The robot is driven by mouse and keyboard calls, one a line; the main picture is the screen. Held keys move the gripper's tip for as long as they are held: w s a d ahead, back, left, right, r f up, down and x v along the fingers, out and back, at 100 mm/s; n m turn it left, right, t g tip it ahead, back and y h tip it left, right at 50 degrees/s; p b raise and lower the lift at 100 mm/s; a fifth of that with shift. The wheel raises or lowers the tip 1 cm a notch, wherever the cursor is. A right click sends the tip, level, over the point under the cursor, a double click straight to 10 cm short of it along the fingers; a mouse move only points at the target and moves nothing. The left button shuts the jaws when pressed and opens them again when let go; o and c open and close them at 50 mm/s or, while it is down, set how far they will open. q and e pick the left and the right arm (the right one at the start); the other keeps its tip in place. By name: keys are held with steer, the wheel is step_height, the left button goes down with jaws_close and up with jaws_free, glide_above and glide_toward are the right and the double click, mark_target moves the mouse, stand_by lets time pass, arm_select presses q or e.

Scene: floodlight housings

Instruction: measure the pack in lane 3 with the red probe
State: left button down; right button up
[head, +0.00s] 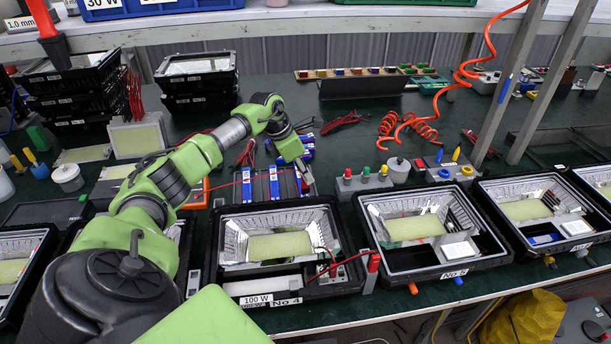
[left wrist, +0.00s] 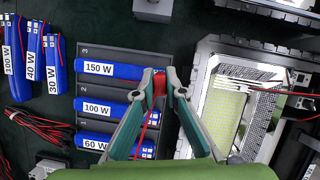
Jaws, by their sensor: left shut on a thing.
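My left gripper (left wrist: 160,80) is shut on the red probe (left wrist: 159,84), whose red lead runs down between the fingers. The probe is over the right end of the blue 150 W pack (left wrist: 112,69), the top one in the left wrist view, beside the number 3. I cannot tell if the tip touches it. The 100 W pack (left wrist: 105,109) and 60 W pack (left wrist: 98,143) lie in the other lanes of the dark lane tray (left wrist: 140,51). In the head view my left gripper (head: 303,170) is over the tray's right side. My right gripper is not in view.
An open floodlight housing (head: 225,276) labelled 100 W, No 4 stands in front of the tray. More housings line the bench to the right. Loose blue packs (left wrist: 53,66) and coiled red leads (left wrist: 45,126) lie beyond the tray. Grey blocks with coloured buttons (head: 364,181) stand to its right.

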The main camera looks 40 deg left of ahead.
arm_select(q)
steer(key=shift+r+p, duration=1.6)
steer(key=shift+r, duration=1.05)
